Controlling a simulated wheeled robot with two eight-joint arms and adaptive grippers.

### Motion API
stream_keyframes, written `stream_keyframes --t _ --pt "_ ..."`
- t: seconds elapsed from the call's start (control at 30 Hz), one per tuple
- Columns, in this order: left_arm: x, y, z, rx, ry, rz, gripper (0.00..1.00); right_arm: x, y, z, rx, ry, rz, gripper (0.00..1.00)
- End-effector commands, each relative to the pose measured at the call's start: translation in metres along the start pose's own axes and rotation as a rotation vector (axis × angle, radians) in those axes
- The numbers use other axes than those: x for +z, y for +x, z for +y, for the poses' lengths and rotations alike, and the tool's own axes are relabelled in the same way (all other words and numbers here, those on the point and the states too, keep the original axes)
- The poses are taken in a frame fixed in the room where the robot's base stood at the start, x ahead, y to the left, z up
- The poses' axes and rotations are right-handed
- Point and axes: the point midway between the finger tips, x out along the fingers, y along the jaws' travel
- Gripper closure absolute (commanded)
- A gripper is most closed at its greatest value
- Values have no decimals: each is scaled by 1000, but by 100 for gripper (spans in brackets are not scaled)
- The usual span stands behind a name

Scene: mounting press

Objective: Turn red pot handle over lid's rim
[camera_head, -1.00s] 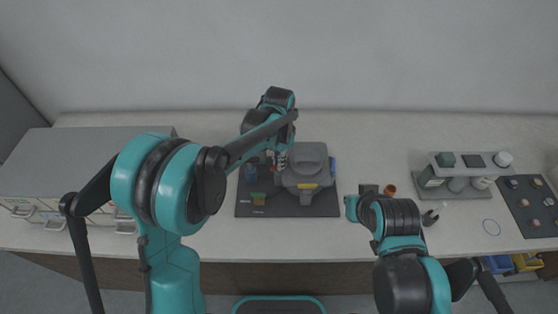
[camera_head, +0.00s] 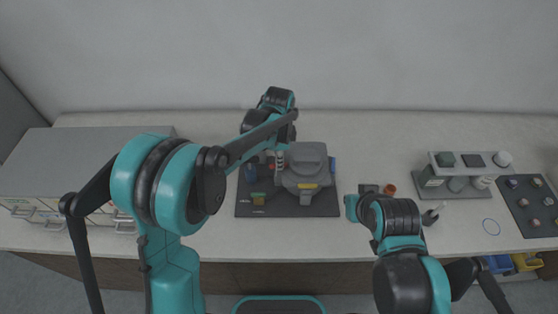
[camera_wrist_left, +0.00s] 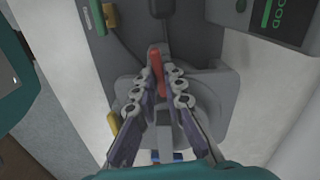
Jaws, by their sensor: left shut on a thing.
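The grey press (camera_head: 306,158) stands on a dark mat (camera_head: 315,209) in the middle of the bench. The red handle (camera_wrist_left: 158,72) shows in the left wrist view as a slim bar by the grey lid (camera_wrist_left: 195,105). My left gripper (camera_wrist_left: 160,72) is shut on the red handle, its two jointed fingers on either side. In the head view my left gripper (camera_head: 280,163) is at the press's left side, partly hidden by its arm. My right arm is at the right of the mat; its fingers cannot be made out.
An orange-brown cup (camera_head: 389,190) stands right of the mat. A grey rack (camera_head: 462,175) and a dark tray (camera_head: 530,205) are farther right. Drawers (camera_head: 50,185) fill the left.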

Motion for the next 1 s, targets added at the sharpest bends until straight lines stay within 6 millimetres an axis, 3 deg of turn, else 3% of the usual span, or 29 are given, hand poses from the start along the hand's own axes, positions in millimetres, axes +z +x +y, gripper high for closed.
stream_keyframes --t 0.23,0.3,0.33,0.73,1.0 --pt "0 0 0 -1 -1 0 100 0 0 0 0 0 0 100" --pt "0 0 0 -1 -1 0 74 0 0 0 0 0 0 100" --pt "0 0 0 -1 -1 0 69 0 0 0 0 0 0 100" --pt "0 -8 0 0 -2 0 69 0 0 0 0 0 0 100" --pt "0 -61 0 0 -2 0 69 0 0 0 0 0 0 100"
